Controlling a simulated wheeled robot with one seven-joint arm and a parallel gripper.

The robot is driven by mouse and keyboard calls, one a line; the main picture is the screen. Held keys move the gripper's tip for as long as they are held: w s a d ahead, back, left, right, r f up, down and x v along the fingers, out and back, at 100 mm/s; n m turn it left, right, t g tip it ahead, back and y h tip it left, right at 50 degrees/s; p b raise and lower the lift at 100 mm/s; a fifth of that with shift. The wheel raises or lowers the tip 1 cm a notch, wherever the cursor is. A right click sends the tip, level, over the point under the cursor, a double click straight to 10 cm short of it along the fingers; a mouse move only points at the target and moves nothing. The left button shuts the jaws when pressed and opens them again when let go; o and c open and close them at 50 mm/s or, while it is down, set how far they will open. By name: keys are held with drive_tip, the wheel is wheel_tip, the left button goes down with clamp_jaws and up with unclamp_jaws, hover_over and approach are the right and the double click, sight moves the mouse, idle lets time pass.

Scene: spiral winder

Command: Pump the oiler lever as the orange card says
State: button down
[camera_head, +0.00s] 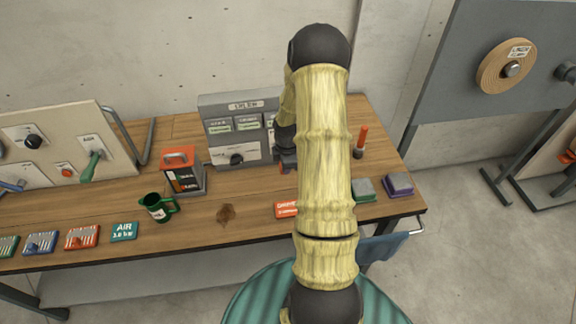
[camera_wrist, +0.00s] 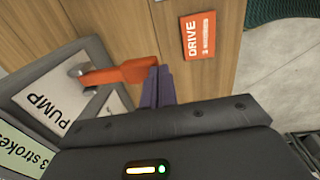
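The orange lever (camera_wrist: 120,75) sticks out from a white plate marked PUMP (camera_wrist: 62,100) in the wrist view. In the head view, the grey oiler panel (camera_head: 215,108) stands at the back of the table, its right side hidden by my arm. My gripper (camera_wrist: 160,70) has its two dark purple fingers close together at the lever's free end. The lever does not show between them; I cannot tell whether they touch it. The orange card (camera_wrist: 198,36) reads DRIVE, with a smaller line I cannot read. It lies on the table in the head view (camera_head: 286,209), beside my arm.
A label reading 3 strokes (camera_wrist: 22,152) is beside the pump plate. An orange-topped box (camera_head: 182,170) and green mug (camera_head: 159,207) stand left of the panel. Green (camera_head: 364,189) and purple (camera_head: 398,185) blocks and an orange-handled tool (camera_head: 360,143) are right of my arm.

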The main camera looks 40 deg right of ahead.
wheel_tip(320, 180, up, 8)
drive_tip(key=s+a+b, duration=0.1)
drive_tip(key=s+b, duration=0.1)
drive_tip(key=shift+s+a+r, duration=0.15)
drive_tip(key=shift+s+r, duration=0.1)
drive_tip(key=shift+s, duration=0.1)
drive_tip(key=shift+s+a, duration=0.1)
idle(0.4)
drive_tip(key=shift+s, duration=0.15)
